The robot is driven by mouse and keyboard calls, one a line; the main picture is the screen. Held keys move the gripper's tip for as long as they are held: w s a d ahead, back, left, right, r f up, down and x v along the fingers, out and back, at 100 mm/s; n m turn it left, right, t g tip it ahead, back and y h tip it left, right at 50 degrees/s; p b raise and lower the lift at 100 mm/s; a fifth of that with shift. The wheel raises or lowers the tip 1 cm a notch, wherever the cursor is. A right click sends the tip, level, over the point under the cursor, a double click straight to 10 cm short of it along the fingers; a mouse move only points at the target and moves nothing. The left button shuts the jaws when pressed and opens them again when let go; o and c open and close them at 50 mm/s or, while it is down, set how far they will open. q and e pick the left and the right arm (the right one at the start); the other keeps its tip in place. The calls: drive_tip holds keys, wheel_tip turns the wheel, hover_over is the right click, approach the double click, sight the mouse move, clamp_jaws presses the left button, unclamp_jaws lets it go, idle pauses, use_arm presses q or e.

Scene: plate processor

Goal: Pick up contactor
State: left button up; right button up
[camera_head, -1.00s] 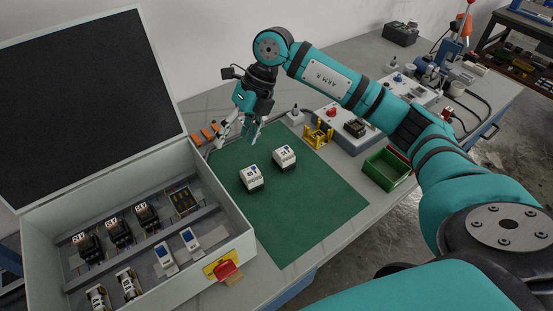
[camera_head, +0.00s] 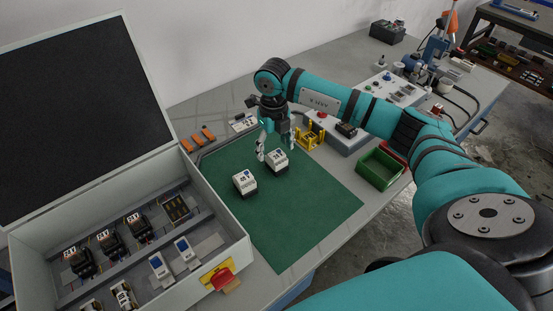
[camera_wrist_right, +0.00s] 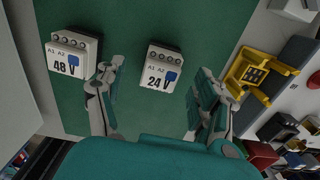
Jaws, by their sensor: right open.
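Two white contactors stand on the green mat. The one marked 24 (camera_head: 277,161) is nearer my right gripper; it also shows in the right wrist view (camera_wrist_right: 163,68). The one marked 48 (camera_head: 245,183) stands to its left, and also shows in the right wrist view (camera_wrist_right: 73,54). My right gripper (camera_head: 276,150) is open and points down at the 24 contactor, with its fingers spread to either side. In the right wrist view the open right gripper (camera_wrist_right: 157,82) is empty, and the 24 contactor lies between and beyond the fingertips. My left gripper is not in view.
An open cabinet (camera_head: 219,240) with several devices stands at the left. A yellow holder (camera_head: 309,139) sits close to the right of my right gripper. A green bin (camera_head: 380,170) stands farther right. The front of the mat (camera_head: 290,220) is clear.

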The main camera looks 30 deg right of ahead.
sight(276, 154)
drive_tip(key=shift+s+f+p, duration=0.15)
drive_tip(key=shift+f+p, duration=0.15)
drive_tip(key=shift+f, duration=0.3)
drive_tip(key=f, duration=0.2)
drive_tip(key=f+p, duration=0.1)
drive_tip(key=shift+s+d+f, duration=0.2)
drive_tip(key=shift+s+f, duration=0.05)
drive_tip(key=shift+f, duration=0.45)
drive_tip(key=shift+c, duration=0.2)
drive_tip(key=shift+w, duration=0.1)
drive_tip(key=c, duration=1.3)
drive_tip(key=shift+r, duration=0.15)
drive_tip(key=shift+c, duration=0.2)
